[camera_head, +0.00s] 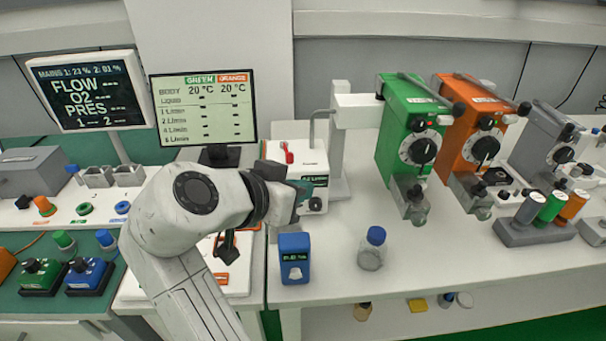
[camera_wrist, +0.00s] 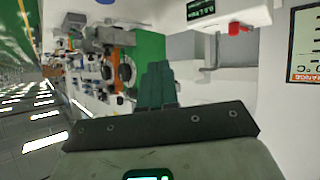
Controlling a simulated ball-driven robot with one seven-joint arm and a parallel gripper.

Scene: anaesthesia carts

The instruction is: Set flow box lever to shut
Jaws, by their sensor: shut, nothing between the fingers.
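The flow box (camera_head: 311,158) is a white box with a small green-lettered display, standing behind my gripper. Its red lever (camera_head: 287,152) sticks up at the upper left of the box. The box (camera_wrist: 262,12) and the red lever (camera_wrist: 238,28) also show at the top of the wrist view, which is turned on its side. My gripper (camera_head: 318,182) is in front of the box, below and to the right of the lever, and hides part of the box front. Its dark green fingers (camera_wrist: 158,75) are together and empty, apart from the lever.
A blue device (camera_head: 294,262) and a blue-capped bottle (camera_head: 372,250) stand near the counter's front. Green (camera_head: 408,135) and orange (camera_head: 475,140) vaporizers stand at right. A temperature screen (camera_head: 205,108) is behind my arm. The counter between the bottle and vaporizers is clear.

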